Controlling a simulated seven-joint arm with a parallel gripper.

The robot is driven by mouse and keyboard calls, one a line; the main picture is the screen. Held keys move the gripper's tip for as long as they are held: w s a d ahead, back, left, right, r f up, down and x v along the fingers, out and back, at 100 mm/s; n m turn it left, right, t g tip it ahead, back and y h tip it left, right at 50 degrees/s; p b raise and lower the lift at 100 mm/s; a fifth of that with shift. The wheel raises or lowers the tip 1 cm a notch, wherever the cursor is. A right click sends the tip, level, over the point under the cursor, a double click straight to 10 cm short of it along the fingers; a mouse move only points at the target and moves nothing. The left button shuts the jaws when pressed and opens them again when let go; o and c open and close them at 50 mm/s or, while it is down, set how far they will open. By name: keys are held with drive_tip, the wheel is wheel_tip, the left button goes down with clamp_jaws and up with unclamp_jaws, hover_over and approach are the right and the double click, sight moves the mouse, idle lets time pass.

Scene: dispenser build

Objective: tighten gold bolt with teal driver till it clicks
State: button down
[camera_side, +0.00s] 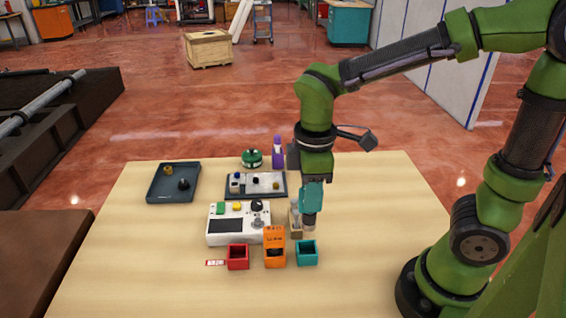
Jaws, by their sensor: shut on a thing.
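My gripper (316,168) points down over the right-centre of the table, shut on the teal driver (312,195). The driver is upright, with its grey lower end just right of a small beige block with a metal piece (296,222). I cannot tell whether they touch. A small gold piece (276,187), possibly the gold bolt, is at the right of a white plate on a dark tray, left of the driver and apart from it. Another gold-brown piece (168,169) lies in the left tray. Both are too small to tell for sure. The jaw tips are hard to see.
A white control box (230,238) with knobs stands in the middle. In front are red (238,257), orange (275,262) and teal (306,258) bins. The dark left tray (160,192), a green round part (252,158) and a purple bottle (278,155) stand behind. The table's right side is clear.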

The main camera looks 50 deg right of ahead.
drive_tip(key=shift+w, duration=0.1)
drive_tip(key=w+d+f+m, duration=0.1)
drive_tip(key=w+d+m, duration=0.2)
drive_tip(key=w+d, duration=0.5)
drive_tip(key=w+d+f+m, duration=0.1)
drive_tip(key=w+d+m, duration=0.3)
drive_tip(key=w, duration=0.8)
drive_tip(key=shift+n, duration=0.5)
drive_tip(key=shift+d+f, duration=0.15)
drive_tip(key=shift+f, duration=1.05)
drive_tip(key=shift+d+f, duration=0.1)
drive_tip(key=shift+f, duration=1.1)
drive_tip(key=shift+f, duration=0.85)
drive_tip(key=m, duration=0.5)
drive_tip(key=shift+m, duration=1)
